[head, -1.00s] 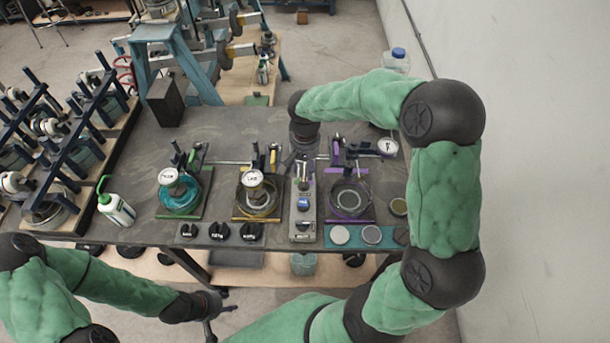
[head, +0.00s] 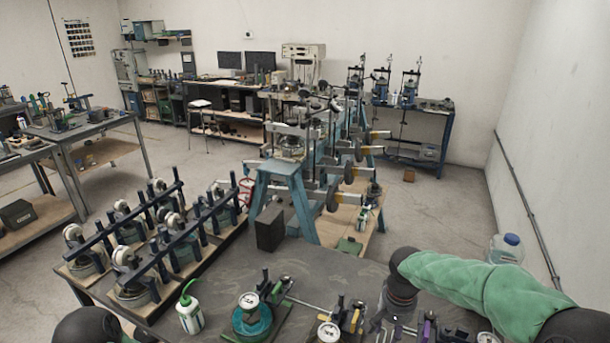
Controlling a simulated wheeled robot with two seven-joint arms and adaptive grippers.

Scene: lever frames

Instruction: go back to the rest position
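My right arm reaches in from the right over the workbench (head: 240,262), in a green sleeve with dark joints. Its wrist points down at the bench, and the gripper's fingers are hidden or below the picture edge. Only a dark joint of my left arm shows at the bottom left; my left gripper is outside the picture. On the bench are a lever frame with a teal dish (head: 252,322) and a round dial (head: 249,301), another dial (head: 328,333) of a yellow frame, and purple parts by my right wrist, cut off at the bottom.
A white bottle with a green cap (head: 189,315) stands on the bench's left. A rack with dark blue bars (head: 150,240) stands to the left. A dark block (head: 270,229) and a blue stand (head: 285,190) are behind. A wall (head: 550,150) runs along the right.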

